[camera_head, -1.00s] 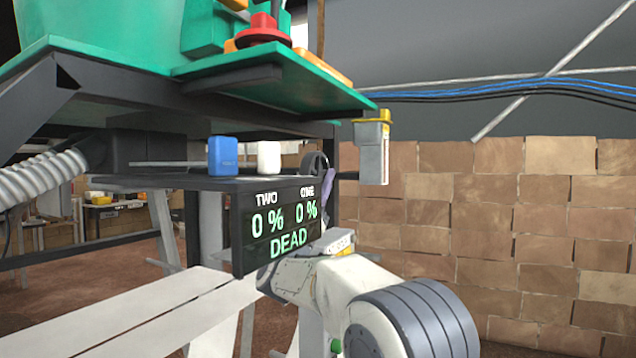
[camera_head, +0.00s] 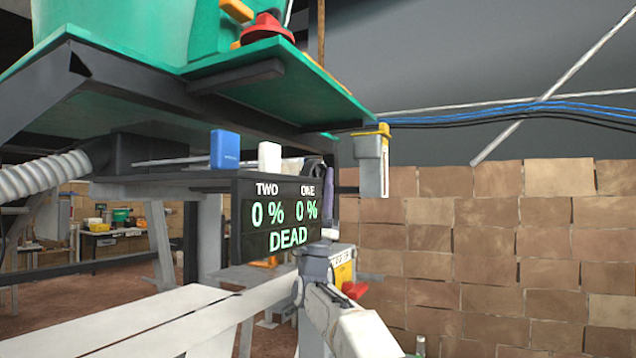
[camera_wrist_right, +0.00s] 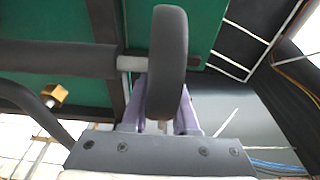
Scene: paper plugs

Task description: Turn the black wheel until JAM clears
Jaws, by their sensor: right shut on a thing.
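The black wheel (camera_wrist_right: 167,65) stands edge-on in the middle of the right wrist view. The purple fingers of my right gripper (camera_wrist_right: 163,112) lie on either side of its lower part, shut on it. In the head view the wheel (camera_head: 312,168) is a small dark shape at the end of the dark shelf, partly hidden beside a purple finger (camera_head: 326,178). My left gripper is out of view.
A blue block (camera_head: 225,149) and a white block (camera_head: 269,157) stand on the shelf behind the display. A green top (camera_head: 290,90) with a red knob (camera_head: 265,30) overhangs them. A grey-and-yellow box (camera_head: 371,162) hangs to the right. A brick wall is behind.

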